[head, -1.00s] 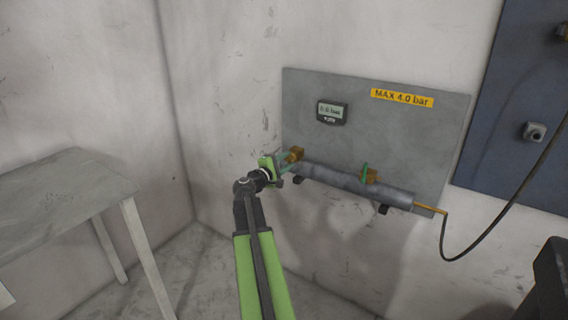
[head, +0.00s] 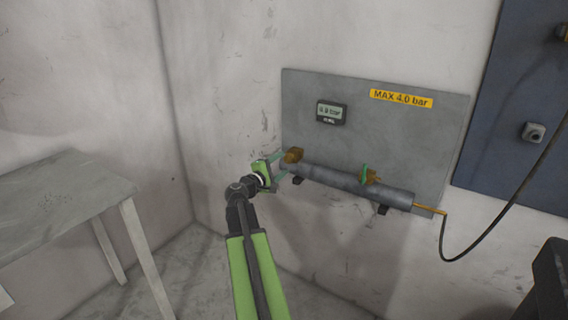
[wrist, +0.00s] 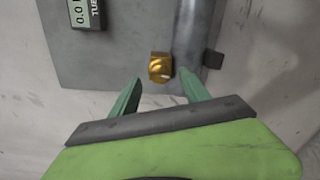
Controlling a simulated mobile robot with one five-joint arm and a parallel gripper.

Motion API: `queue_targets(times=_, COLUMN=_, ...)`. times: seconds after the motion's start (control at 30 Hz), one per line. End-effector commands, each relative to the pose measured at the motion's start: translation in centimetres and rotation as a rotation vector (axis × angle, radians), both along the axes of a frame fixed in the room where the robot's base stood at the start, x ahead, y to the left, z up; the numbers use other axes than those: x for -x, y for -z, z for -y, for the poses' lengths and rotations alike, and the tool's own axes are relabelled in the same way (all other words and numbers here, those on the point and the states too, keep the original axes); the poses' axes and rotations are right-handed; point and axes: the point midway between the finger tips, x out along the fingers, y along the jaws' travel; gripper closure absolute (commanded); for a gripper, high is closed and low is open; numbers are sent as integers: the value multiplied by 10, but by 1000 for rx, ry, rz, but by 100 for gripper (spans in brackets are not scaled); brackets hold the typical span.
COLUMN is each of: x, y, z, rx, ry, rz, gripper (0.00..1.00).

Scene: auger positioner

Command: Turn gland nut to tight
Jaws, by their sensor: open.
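The gland nut (head: 292,155) is a brass block at the left end of a grey pipe (head: 340,179) on a wall panel. My gripper (head: 278,167) is just left of the nut in the head view. Its two green fingers (wrist: 164,85) are spread apart with nothing between them. The fingers look clear of the nut, though the head view is too small to judge the gap.
A black cable (head: 490,225) hangs at the right. A table (head: 60,195) stands at the left.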

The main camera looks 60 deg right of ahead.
Motion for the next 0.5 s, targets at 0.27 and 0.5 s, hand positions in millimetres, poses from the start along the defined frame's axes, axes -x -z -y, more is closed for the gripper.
queue_targets(times=0.27, x=0, y=-3, z=-83, rx=1, ry=-4, rz=0, gripper=46)
queue_targets(times=0.5, x=-2, y=-4, z=-131, rx=1, ry=-3, rz=-1, gripper=46)
